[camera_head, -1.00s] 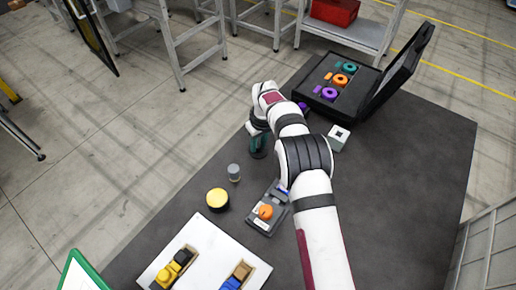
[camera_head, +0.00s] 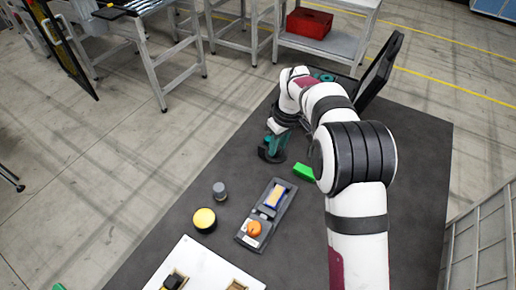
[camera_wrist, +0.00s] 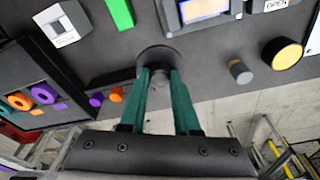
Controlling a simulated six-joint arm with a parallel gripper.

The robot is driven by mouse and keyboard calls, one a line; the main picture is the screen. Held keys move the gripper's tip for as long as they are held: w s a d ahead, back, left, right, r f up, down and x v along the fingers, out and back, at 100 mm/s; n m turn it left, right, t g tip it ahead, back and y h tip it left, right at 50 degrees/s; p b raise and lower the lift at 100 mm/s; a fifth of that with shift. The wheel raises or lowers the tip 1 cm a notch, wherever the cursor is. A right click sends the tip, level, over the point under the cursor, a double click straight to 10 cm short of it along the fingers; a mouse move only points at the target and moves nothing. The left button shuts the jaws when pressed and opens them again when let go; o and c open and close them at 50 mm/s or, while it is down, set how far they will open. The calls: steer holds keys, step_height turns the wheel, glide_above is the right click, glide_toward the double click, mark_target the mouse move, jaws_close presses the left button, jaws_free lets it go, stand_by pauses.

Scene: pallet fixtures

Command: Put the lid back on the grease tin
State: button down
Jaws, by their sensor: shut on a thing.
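The grease tin (camera_head: 204,220) is a short black round tin with a bright yellow top. It stands on the dark table at the front left, and also shows at the right of the wrist view (camera_wrist: 283,54). The lid, a dark disc with a small knob (camera_wrist: 158,55), lies beyond the fingertips in the wrist view and shows under the gripper in the head view (camera_head: 272,155). My gripper (camera_wrist: 160,72) has its green fingers closed around the knob. I cannot tell whether the lid touches the table. The lid is well apart from the tin, farther back.
A grey cylinder (camera_head: 219,190) stands beside the tin. A device with an orange knob (camera_head: 254,229) and screen lies to the right. A green block (camera_head: 303,172) lies near my arm. An open case (camera_wrist: 22,78) with coloured rings stands at the back. A white board (camera_head: 205,268) is in front.

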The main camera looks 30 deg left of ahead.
steer(key=shift+s+d+r, duration=0.1)
steer(key=shift+d+r, duration=0.15)
steer(key=s+a+n+g, duration=0.1)
steer(key=s+a+n, duration=0.2)
steer(key=s+n, duration=0.35)
steer(key=s+a+f+n, duration=0.1)
steer(key=s+a+n, duration=0.2)
steer(key=s, duration=0.6)
steer(key=s+a+n+g, duration=0.1)
steer(key=s+a+n, duration=0.25)
steer(key=s, duration=0.45)
steer(key=shift+n, duration=0.3)
steer(key=shift+w+f, duration=0.15)
steer(key=shift+f, duration=2.75)
steer(key=shift+f, duration=0.15)
steer(key=shift+c, duration=0.4)
jaws_free()
